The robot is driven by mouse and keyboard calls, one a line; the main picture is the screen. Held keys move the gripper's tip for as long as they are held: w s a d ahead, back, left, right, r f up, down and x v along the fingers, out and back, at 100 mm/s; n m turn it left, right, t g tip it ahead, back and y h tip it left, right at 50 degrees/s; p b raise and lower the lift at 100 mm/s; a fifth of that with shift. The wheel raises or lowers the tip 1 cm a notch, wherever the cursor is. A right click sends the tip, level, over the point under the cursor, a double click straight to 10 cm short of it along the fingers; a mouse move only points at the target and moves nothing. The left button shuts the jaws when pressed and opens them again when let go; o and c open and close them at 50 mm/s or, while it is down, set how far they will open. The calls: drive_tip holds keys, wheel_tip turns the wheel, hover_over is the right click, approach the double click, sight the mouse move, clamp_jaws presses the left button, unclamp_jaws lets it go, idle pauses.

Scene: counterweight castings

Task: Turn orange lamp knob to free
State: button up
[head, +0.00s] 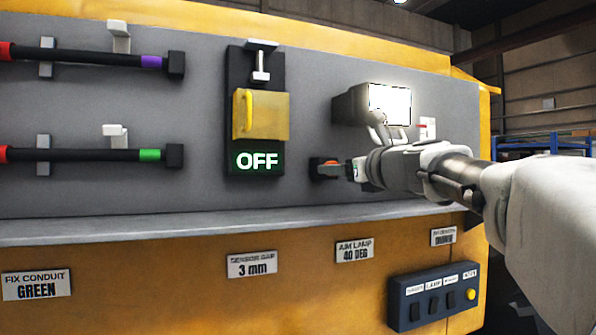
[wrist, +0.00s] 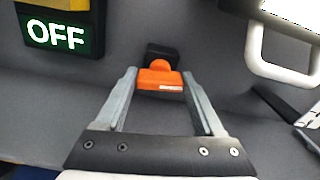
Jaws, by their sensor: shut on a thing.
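The orange knob (wrist: 160,77) sits on a dark block on the grey panel. In the head view only a small orange part of the knob (head: 331,162) shows beside its dark mount. My gripper (wrist: 160,84) has one finger on each side of the knob and is shut on it. In the head view my gripper (head: 350,169) reaches in from the right, and its fingertips are partly hidden. The lamp (head: 389,104) above the knob glows bright white and has a pale handle below it. The lamp's handle (wrist: 282,68) is at upper right in the wrist view.
A black switch unit with a yellow cover (head: 262,115) and a lit OFF sign (head: 257,161) is left of the knob. Two conduits (head: 80,154) lie further left. A grey ledge (head: 200,223) runs below. A plate (head: 354,250) reads AIM LAMP 40 DEG.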

drive_tip(key=n+b, duration=0.2)
drive_tip(key=n, duration=0.2)
drive_tip(key=shift+a+f, duration=0.1)
drive_tip(key=shift+f, duration=0.1)
drive_tip(key=n+b, duration=0.2)
drive_tip(key=n, duration=0.2)
drive_tip(key=n+b, duration=0.3)
drive_tip(key=n, duration=0.2)
drive_tip(key=shift+f, duration=0.1)
drive_tip(key=shift+n+b, duration=0.55)
drive_tip(key=shift+n, duration=0.65)
drive_tip(key=o, duration=1.4)
drive_tip(key=shift+s, duration=0.1)
